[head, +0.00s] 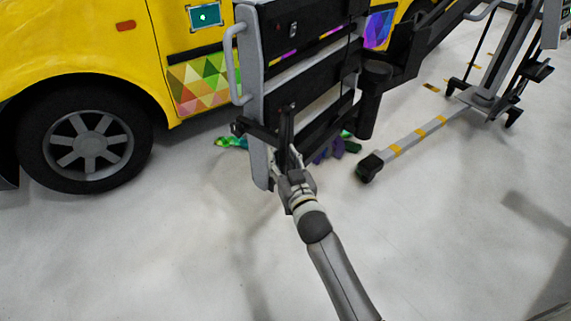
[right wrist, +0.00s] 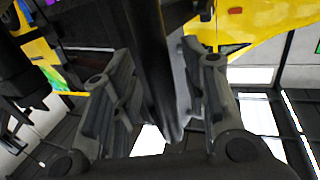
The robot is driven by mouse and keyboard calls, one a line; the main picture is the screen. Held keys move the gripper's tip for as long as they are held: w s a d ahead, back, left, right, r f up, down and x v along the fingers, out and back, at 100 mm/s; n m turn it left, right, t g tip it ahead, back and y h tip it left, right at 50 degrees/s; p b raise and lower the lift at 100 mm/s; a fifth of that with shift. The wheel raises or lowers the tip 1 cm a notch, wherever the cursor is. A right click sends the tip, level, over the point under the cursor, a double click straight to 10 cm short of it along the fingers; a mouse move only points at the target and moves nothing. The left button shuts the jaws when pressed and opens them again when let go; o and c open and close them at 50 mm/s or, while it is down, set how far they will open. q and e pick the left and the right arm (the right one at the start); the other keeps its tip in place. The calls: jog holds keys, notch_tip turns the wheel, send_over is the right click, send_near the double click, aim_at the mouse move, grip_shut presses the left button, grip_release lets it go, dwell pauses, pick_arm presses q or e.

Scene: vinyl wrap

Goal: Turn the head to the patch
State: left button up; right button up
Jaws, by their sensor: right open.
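A patch of multicoloured triangles (head: 200,85) covers the yellow vehicle's lower side, left of a dark panelled unit. A small framed teal panel (head: 205,15) with a bright dot sits above it. My right gripper (head: 278,140) is in front of the lower part of the dark unit, right of the patch and apart from it. In the right wrist view its two fingers (right wrist: 158,65) stand apart, with a dark upright bar showing between them. I cannot tell whether they touch the bar. My left gripper is in neither view.
The dark panelled unit (head: 291,62) has a grey side handle (head: 233,65). The yellow vehicle's wheel (head: 85,140) is at left. Colourful scraps (head: 231,142) lie on the floor below. A wheeled stand with a striped leg (head: 420,135) is at right. The front floor is clear.

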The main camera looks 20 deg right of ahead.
jog(key=s, duration=1.2)
jog(key=shift+d, duration=0.2)
dwell(0.4)
